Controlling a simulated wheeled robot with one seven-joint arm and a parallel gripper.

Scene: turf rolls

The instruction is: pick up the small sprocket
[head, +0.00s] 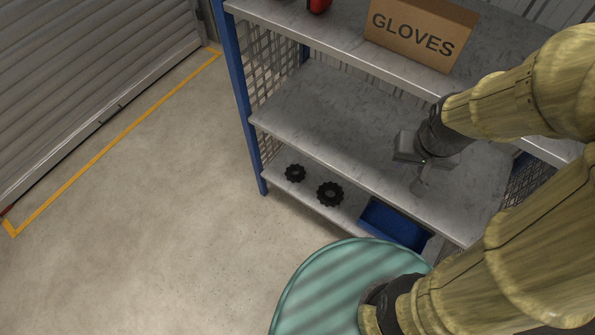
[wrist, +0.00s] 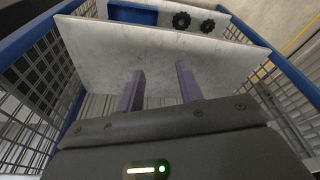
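The small sprocket (head: 295,173) is black and toothed and lies flat on the lower shelf, near its left end. It also shows at the top of the wrist view (wrist: 207,25). A larger black sprocket (head: 330,194) lies to its right, apart from it, and shows in the wrist view (wrist: 181,20) too. My gripper (wrist: 160,72) is open, with its two fingers apart and nothing between them. In the head view my gripper (head: 408,166) is over the right part of the middle shelf, up and to the right of both sprockets.
The middle shelf (head: 350,125) is bare and lies above the sprockets' shelf. A blue bin (head: 393,225) stands right of the larger sprocket. A GLOVES box (head: 421,32) sits on the top shelf. Blue posts and mesh sides (wrist: 28,95) bound the rack. The floor at left is clear.

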